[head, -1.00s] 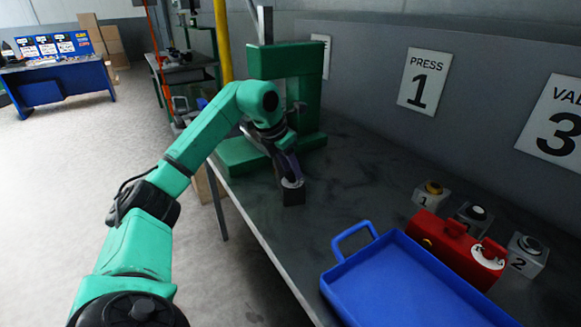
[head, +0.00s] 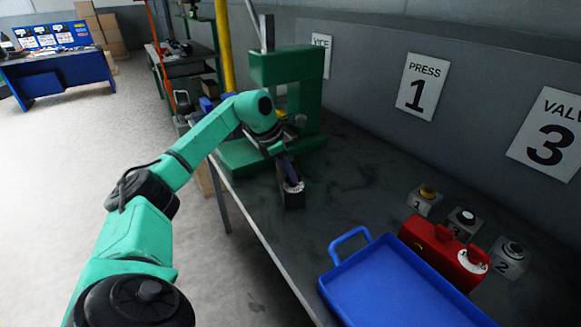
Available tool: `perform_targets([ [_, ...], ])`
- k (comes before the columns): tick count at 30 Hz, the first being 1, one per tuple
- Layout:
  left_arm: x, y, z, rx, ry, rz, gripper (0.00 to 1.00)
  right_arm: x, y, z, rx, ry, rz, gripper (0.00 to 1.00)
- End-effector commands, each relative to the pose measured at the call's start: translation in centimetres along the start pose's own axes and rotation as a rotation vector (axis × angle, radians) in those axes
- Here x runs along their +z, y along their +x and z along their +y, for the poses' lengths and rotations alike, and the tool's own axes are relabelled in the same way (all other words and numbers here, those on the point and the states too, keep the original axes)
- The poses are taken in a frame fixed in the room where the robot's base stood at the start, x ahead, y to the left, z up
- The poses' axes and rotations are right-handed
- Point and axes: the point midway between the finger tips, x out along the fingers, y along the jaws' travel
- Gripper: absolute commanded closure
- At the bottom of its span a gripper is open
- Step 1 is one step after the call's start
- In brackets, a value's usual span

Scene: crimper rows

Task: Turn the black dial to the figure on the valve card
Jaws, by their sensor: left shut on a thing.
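The black dial (head: 294,198) is a small dark box with a white scale face on the grey bench. My left gripper (head: 291,178) is over its top, shut on the black dial; the fingers hide most of the knob and the scale figures are too small to read. The valve card (head: 550,135) on the back wall at right shows a large 3. My right gripper is not in view.
A green press (head: 290,68) stands just behind the dial. A blue tray (head: 345,280) lies at the front right. A red box with a white dial (head: 430,245) and several numbered button boxes (head: 424,200) stand behind it. A press card (head: 422,87) shows 1.

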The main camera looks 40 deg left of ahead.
Motion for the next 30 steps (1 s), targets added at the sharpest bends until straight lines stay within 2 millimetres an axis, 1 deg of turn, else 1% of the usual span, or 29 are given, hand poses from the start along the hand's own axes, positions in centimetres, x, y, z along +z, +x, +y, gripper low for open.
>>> perform_targets([
  [4, 0.0, 0.0, 0.0, 0.002, 0.0, -0.002, 1.0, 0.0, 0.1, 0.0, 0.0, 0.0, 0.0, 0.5],
  [5, 0.0, 0.0, 0.0, 0.002, 0.0, -0.001, 0.74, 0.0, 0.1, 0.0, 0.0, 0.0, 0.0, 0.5],
  [6, 0.0, 0.0, 0.0, 0.002, -0.001, -0.001, 0.59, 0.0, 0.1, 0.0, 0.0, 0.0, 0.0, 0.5],
  [7, 0.0, 0.0, 0.0, 0.002, -0.001, -0.001, 0.55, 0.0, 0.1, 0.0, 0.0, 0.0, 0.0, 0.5],
  [16, 0.0, -0.1, 0.0, 0.002, -0.002, 0.0, 0.55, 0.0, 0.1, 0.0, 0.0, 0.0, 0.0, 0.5],
  [20, 0.0, -1.2, 0.1, 0.006, -0.002, -0.002, 0.55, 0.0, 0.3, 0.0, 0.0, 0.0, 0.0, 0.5],
  [23, 0.0, -3.2, 0.1, 0.007, -0.002, -0.002, 0.55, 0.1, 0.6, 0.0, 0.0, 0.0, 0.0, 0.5],
  [24, 0.1, -4.5, 0.1, 0.008, -0.002, -0.004, 0.55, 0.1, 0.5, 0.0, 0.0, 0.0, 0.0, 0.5],
  [26, 0.1, -6.2, 0.1, 0.007, -0.001, -0.004, 0.55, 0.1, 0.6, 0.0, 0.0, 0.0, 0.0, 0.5],
  [27, 0.2, -7.6, 0.1, 0.007, -0.001, -0.005, 0.55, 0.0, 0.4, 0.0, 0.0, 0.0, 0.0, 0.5],
  [29, 0.1, -9.4, 0.1, 0.007, -0.002, -0.006, 0.55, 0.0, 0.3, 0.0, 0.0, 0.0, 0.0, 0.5],
  [30, 0.2, -10.7, 0.1, 0.006, -0.002, -0.006, 0.55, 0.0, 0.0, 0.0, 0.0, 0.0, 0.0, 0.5],
])
